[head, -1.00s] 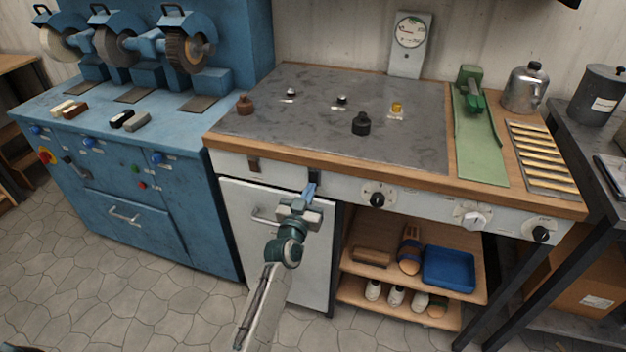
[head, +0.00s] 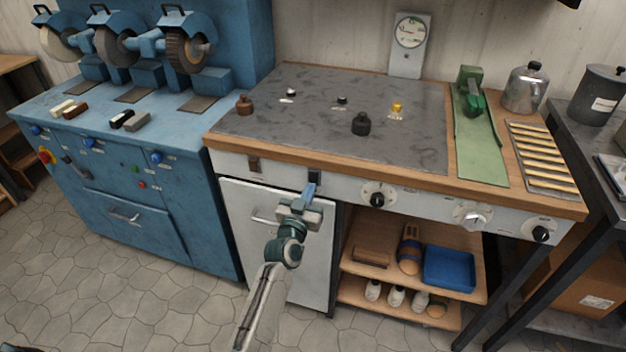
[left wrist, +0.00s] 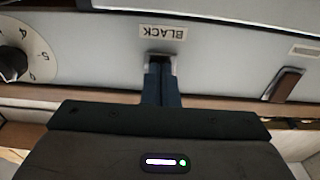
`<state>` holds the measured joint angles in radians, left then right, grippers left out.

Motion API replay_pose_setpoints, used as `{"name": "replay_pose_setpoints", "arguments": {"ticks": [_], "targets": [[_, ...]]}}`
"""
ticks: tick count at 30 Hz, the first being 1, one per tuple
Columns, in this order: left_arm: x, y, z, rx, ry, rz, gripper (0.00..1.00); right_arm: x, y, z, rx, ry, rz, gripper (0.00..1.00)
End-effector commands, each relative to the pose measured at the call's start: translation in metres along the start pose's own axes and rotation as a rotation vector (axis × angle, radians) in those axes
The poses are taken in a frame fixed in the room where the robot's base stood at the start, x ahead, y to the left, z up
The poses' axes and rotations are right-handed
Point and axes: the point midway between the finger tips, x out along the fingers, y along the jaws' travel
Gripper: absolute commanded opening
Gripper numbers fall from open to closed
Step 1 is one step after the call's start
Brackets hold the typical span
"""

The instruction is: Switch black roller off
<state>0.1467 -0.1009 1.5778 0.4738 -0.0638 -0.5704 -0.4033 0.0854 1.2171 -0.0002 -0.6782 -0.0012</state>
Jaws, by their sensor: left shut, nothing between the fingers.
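The black switch (head: 315,176) is on the white front panel of the bench, left of the first black knob. In the left wrist view the switch (left wrist: 160,58) sits just under a BLACK label (left wrist: 163,32), which appears upside down. My left gripper (head: 310,187) is shut and empty, its fingertips right at the switch. Its fingers (left wrist: 160,75) cover part of the switch, so I cannot tell whether they touch it or which way it is set.
A brown switch (head: 254,165) is to the left, with a knob (head: 377,199) to the right. The wooden bench edge (head: 350,166) juts above the panel. A white cabinet door (head: 262,245) is below. A black bottle (head: 361,124) stands on the grey top.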

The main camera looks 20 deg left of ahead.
Motion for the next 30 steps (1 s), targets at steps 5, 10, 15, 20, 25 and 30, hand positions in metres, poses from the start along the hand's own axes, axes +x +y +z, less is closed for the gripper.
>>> {"name": "replay_pose_setpoints", "arguments": {"ticks": [5,10,15,20,25,30], "targets": [[0.000,0.000,0.000,0.000,0.000,0.000,0.00,0.000,0.000,0.000,0.000,0.000,0.000,0.36],[0.001,0.000,0.000,0.000,0.000,0.000,0.00,0.000,0.000,0.000,0.000,0.000,0.000,0.36],[0.004,0.000,0.000,0.000,0.001,0.000,0.00,0.001,0.000,0.001,0.000,-0.001,0.000,0.36],[-0.002,0.000,0.001,-0.001,-0.001,0.000,0.00,0.001,0.000,0.003,0.000,-0.005,0.000,0.36],[-0.019,0.000,-0.002,-0.001,0.001,0.000,0.00,0.002,0.000,0.002,0.000,-0.002,0.000,0.36],[-0.036,0.000,-0.002,0.000,0.000,0.000,0.00,0.004,0.000,0.001,0.000,-0.001,0.000,0.36]]}}
